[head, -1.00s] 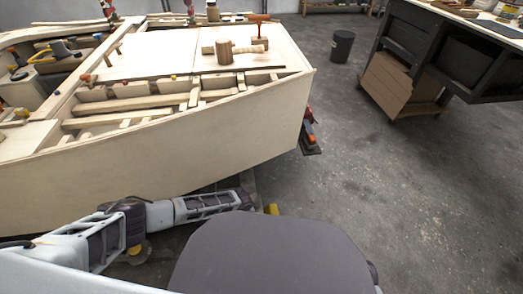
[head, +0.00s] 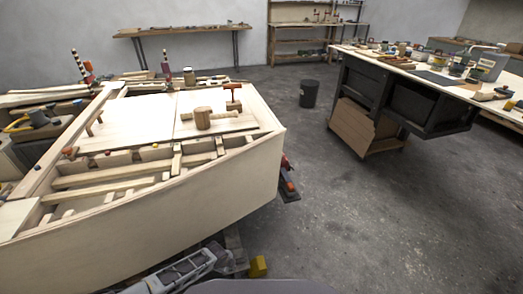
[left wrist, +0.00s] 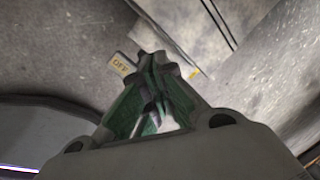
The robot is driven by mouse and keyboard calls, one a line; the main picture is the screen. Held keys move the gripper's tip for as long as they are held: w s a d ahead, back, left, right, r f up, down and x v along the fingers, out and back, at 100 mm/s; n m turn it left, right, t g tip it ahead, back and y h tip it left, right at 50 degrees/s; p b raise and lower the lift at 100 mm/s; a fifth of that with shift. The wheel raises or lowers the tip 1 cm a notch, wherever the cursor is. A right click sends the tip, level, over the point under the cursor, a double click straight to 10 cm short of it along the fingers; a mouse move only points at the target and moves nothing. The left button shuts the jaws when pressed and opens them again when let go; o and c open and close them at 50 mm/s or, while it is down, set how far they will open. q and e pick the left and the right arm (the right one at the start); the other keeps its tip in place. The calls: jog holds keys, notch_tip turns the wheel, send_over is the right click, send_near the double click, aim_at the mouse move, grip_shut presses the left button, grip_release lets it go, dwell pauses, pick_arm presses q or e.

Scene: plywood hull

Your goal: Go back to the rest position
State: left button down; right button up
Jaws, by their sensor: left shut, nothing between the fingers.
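My left gripper (left wrist: 153,65) shows in the left wrist view with its dark fingers together and nothing between them. It hangs over the grey concrete floor, beside a pale panel at the upper right. In the head view only a white and grey link of my left arm shows at the bottom edge, close to the hull's lower side; the gripper itself is not seen there. The plywood hull (head: 200,210) fills the left of the head view. My right gripper is in neither view.
A mallet (head: 212,118) lies on the hull's deck. A clamp-like tool (head: 288,185) sticks out by its end. A yellow block (head: 258,266) is on the floor. A black bin (head: 309,94) and workbench (head: 400,100) stand beyond. Floor at right is clear.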

pick_arm(q)
jog(key=s+a+r+n+t+y+p, duration=0.2)
jog(key=s+a+n+p, duration=1.25)
jog(key=a, duration=0.45)
jog(key=s+d+f+n+g+p, duration=0.1)
jog(key=s+p, duration=0.4)
jog(key=s, duration=2.2)
jog(key=f+n+g, duration=0.1)
jog(key=n+g, duration=0.1)
jog(key=shift+s+d+n+p, duration=0.15)
jog(key=shift+d+n+p, duration=0.1)
jog(key=shift+n+p, duration=0.1)
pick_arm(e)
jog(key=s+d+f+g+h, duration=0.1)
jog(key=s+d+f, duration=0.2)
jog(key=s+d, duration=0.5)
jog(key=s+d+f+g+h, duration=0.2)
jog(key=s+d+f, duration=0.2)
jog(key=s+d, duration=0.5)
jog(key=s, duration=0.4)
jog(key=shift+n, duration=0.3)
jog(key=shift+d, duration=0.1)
